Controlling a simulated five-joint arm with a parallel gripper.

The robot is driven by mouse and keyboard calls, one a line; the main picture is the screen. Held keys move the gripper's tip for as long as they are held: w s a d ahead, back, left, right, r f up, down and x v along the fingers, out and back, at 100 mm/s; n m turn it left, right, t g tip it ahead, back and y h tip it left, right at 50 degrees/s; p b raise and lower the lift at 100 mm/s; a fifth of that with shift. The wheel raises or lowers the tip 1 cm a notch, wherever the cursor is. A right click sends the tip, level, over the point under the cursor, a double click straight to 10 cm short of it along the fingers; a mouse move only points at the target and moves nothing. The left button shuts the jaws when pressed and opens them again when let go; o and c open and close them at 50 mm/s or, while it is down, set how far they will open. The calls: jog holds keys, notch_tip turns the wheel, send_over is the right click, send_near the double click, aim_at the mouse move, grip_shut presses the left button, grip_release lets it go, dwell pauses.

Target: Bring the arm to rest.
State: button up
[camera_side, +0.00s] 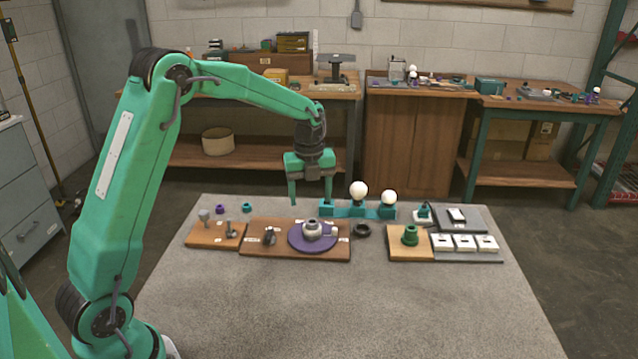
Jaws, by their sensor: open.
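My gripper (311,200) is open and empty. Its two green fingers point down above the back part of the grey table (330,315), left of the teal bulb rack (348,211). Two white bulbs (358,190) stand upright on that rack. In front of my gripper, a wooden board (262,249) holds a purple disc (296,247) with a pale ring-shaped part (311,231) on it. The fingertips appear apart from all of these parts.
A small board with grey pegs (212,239) lies at left. A dark ring (362,230) sits mid-table. At right are a green part (410,236) on a wooden block and several white switch-like pieces (464,243) on a grey tray. The table's front is clear.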

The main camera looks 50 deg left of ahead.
jog(key=s+d+r+n+t, duration=0.3)
jog(key=s+d+r+n, duration=0.4)
jog(key=s+r+n, duration=0.45)
jog(key=s+d+n+t, duration=0.2)
jog(key=s+d+n, duration=0.1)
jog(key=s+n, duration=0.9)
jog(key=shift+s+d, duration=0.35)
jog(key=shift+s, duration=1.35)
